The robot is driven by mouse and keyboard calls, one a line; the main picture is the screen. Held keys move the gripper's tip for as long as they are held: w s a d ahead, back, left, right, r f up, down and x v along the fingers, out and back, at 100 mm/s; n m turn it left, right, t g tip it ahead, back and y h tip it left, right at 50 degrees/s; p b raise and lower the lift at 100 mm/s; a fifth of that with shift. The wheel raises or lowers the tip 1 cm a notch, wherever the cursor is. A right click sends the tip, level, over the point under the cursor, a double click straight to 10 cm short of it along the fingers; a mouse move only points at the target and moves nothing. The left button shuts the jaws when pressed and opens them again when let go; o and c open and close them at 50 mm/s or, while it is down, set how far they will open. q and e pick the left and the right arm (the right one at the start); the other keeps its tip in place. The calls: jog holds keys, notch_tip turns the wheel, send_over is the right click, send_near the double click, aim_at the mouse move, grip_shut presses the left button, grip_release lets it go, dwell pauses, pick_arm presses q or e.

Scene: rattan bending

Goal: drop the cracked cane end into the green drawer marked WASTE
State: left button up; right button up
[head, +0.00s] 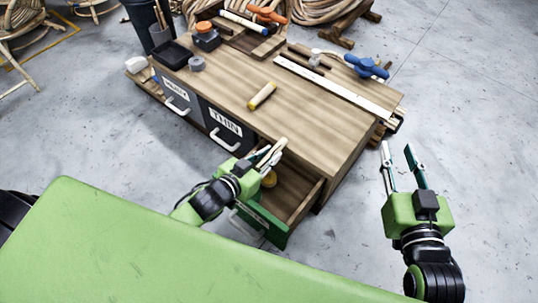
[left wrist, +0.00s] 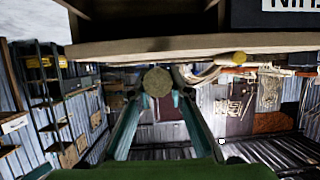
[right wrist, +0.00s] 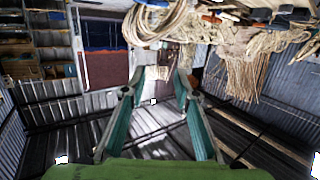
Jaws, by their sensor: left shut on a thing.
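The green drawer (head: 278,236) is pulled open at the front right of the bench. Its inside shows bare wood; its marking cannot be read from here. My left gripper (head: 266,157) is at the bench's front edge, above the open drawer. It is shut on a pale cane end (head: 277,147), whose round end face also shows between the fingers in the left wrist view (left wrist: 157,81). Any crack in it is too small to make out. A yellowish round thing (head: 269,179) shows below the gripper, partly hidden. My right gripper (head: 402,160) is open and empty, right of the bench.
The wooden bench (head: 225,78) has two dark drawers, one marked THIN (head: 226,123), both shut. A yellow-ended cane piece (head: 262,95) lies on top. The floor at right is clear.

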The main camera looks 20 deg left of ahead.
pick_arm(q)
jog(key=shift+f+b, duration=0.6)
jog(key=shift+b, duration=0.05)
pick_arm(e)
notch_tip(320, 180, up, 8)
jog(key=a+t+y, duration=0.1)
jog(key=t, duration=0.2)
jog(key=shift+w+f+t, duration=0.15)
jog(key=shift+f+t, duration=0.05)
jog(key=shift+t, duration=0.2)
pick_arm(q)
jog(key=o, duration=1.1)
jog(key=v, duration=1.2)
